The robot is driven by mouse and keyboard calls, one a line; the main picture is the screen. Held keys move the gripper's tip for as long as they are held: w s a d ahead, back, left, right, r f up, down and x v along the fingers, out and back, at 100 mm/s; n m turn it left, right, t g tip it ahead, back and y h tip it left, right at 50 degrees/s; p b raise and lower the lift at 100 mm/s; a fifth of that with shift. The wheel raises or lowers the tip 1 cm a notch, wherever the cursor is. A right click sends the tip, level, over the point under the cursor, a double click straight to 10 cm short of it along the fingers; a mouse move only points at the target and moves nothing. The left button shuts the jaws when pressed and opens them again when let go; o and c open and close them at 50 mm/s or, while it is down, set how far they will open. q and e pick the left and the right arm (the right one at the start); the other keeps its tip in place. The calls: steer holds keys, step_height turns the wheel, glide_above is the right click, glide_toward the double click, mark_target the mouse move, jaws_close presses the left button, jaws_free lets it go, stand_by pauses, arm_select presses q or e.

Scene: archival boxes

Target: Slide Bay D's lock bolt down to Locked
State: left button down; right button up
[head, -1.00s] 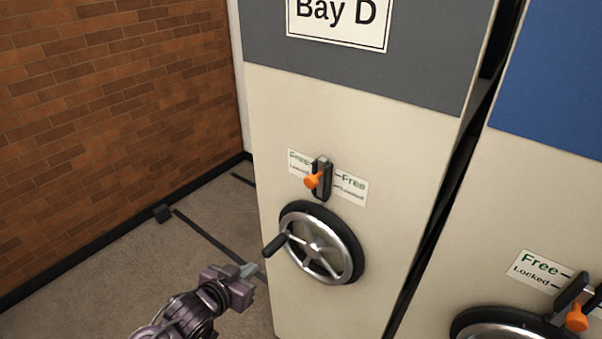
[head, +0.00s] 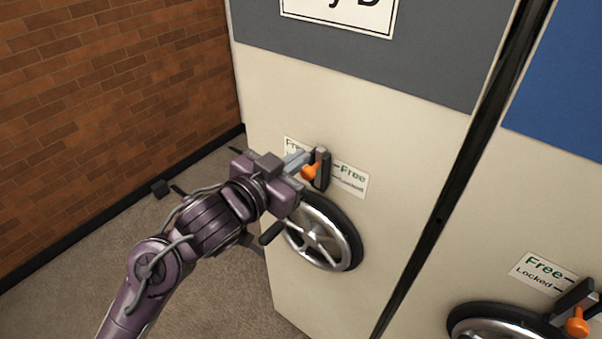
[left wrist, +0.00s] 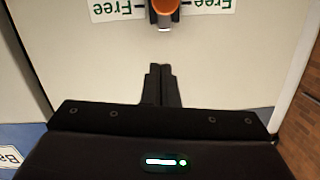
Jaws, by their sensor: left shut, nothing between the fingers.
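Bay D's lock bolt has an orange knob (head: 310,171) on a dark vertical slide (head: 322,168), between two Free/Locked labels (head: 350,177). In the left wrist view the knob (left wrist: 165,6) shows at the top edge, about level with the upside-down Free marks. My left gripper (head: 300,159) is shut and empty, its tips just up and left of the knob in the head view. In the left wrist view my left gripper's fingers (left wrist: 160,73) are together, with a gap in the picture between tips and knob. Contact does not show. My right gripper is not in view.
A handwheel (head: 322,232) with a dark handle sits just below the bolt, partly behind my left gripper. Bay D's cream panel (head: 290,110) is flat around it. A neighbouring bay with its own orange knob (head: 577,327) stands at right. A brick wall (head: 110,90) is at left.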

mark_target(314, 175)
arm_select(q)
steer(key=f+b, duration=0.1)
steer(key=w+f+b, duration=0.2)
steer(key=f+b, duration=0.1)
steer(key=shift+w+d+f, duration=0.1)
steer(key=shift+w+d, duration=0.1)
steer(key=shift+d, duration=0.15)
step_height(314, 175, down, 4)
steer(key=shift+r+b, duration=0.1)
steer(key=shift+b, duration=1.15)
steer(key=shift+d, duration=0.1)
